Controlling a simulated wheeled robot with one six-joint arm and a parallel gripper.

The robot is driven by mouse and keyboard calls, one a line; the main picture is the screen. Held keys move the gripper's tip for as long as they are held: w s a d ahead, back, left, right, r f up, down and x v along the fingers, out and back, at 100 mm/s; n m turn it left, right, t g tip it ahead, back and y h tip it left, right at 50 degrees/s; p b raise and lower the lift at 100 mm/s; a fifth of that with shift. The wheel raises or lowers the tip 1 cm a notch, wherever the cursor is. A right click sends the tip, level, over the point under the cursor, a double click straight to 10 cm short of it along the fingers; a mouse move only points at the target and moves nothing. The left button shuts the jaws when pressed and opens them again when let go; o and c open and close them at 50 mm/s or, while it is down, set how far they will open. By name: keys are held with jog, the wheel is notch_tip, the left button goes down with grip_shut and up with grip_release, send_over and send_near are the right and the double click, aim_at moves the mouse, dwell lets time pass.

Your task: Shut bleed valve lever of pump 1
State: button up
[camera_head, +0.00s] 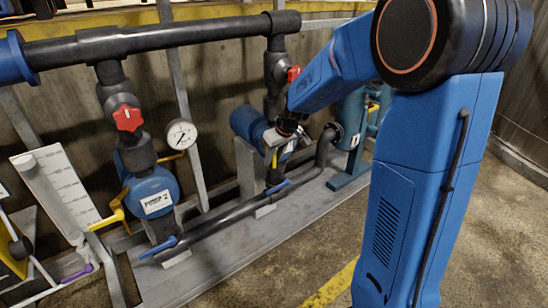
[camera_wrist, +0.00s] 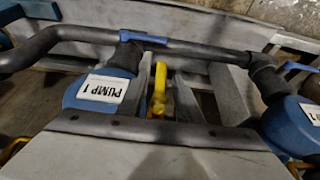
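The yellow lever (camera_wrist: 159,90) stands beside the blue pump labelled PUMP 1 (camera_wrist: 70,97) in the wrist view, where the label is upside down. In the head view a yellow lever (camera_head: 275,158) shows at the right-hand blue pump (camera_head: 247,122), which my arm partly covers. My gripper (camera_head: 287,132) is over this pump, close to the lever. Its fingers are too small and dark to make out, and I cannot tell whether they touch the lever. I see nothing clearly held.
Another blue pump (camera_head: 150,190) stands at left, with a red-handled valve (camera_head: 127,118) above and a yellow lever (camera_head: 107,218) beside it. A gauge (camera_head: 181,134) and grey post (camera_head: 247,172) stand between the pumps. A blue-handled pipe (camera_head: 225,218) runs low in front. Floor at right is clear.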

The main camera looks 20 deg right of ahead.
grip_shut()
dwell(0.4)
jog(key=y, duration=0.2)
jog(key=g+y, duration=0.1)
jog(key=shift+s+a+m, duration=0.1)
jog(key=shift+a+m, duration=0.15)
jog(key=shift+m, duration=0.15)
jog(key=shift+s+a+r+m+g+y, duration=0.1)
jog(key=shift+a+r+m+g+y, duration=0.4)
jog(key=shift+y, duration=1.75)
jog(key=shift+s+a+r+m+g+y, duration=0.1)
jog(key=shift+r+m+y, duration=0.45)
jog(key=shift+y, duration=1.75)
jog(key=shift+s+a+r+m+g+y, duration=0.25)
jog(key=shift+m+y, duration=0.6)
jog(key=shift+y, duration=1.4)
jog(key=shift+w, duration=0.15)
